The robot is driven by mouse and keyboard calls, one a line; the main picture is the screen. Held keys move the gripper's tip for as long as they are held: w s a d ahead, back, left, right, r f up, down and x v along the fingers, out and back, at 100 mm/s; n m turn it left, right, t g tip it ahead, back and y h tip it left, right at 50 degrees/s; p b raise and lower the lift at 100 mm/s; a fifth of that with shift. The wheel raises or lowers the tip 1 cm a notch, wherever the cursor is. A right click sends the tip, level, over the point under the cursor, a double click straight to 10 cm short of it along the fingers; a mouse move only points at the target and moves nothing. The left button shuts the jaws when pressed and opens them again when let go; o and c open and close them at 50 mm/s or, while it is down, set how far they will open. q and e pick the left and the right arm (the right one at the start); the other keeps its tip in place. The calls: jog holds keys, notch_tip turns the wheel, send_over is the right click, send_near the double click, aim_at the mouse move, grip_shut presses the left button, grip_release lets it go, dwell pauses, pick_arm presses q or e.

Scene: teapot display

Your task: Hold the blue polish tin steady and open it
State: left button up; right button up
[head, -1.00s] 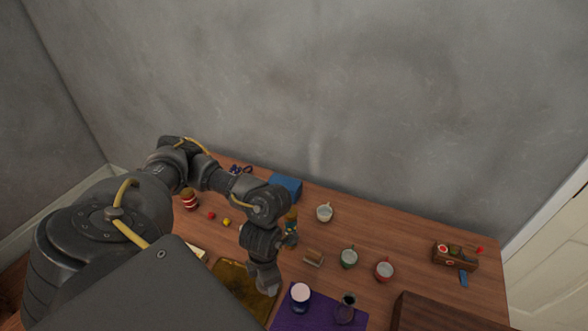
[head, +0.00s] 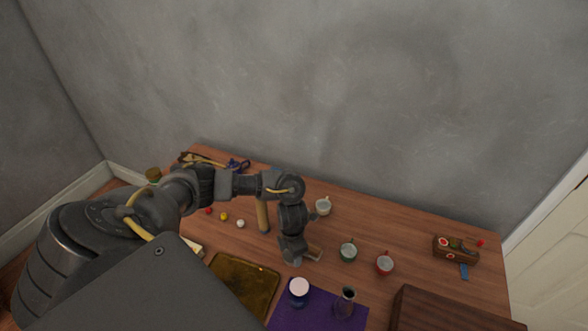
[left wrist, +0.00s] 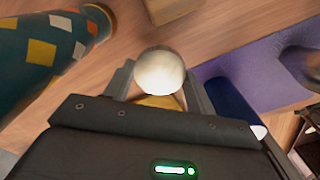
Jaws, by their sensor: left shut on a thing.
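A small blue pot with a pale top (head: 299,286), likely the blue polish tin, stands upright at the left edge of the purple mat (head: 318,312). In the left wrist view a blue body (left wrist: 236,108), probably the same pot, shows beside the right finger, partly hidden by it. My left gripper (head: 292,259) is just behind the pot in the head view. In the left wrist view my left gripper (left wrist: 157,88) is shut on a pale rounded thing (left wrist: 160,72) with yellow beneath it; I cannot tell what it is. My right gripper is not in view.
A patterned vessel (left wrist: 42,50) is close on the left in the wrist view. Bare table lies to the right of the cups.

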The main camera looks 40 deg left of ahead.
pick_arm(q)
jog(key=shift+w+f, duration=0.25)
jog(key=shift+f, duration=0.1)
notch_tip(320, 180, down, 3)
jog(key=shift+w+a+f, duration=0.1)
jog(key=shift+f, duration=0.2)
jog(key=o, duration=1.1)
jog(key=shift+r, duration=0.1)
jog(key=shift+r, duration=0.1)
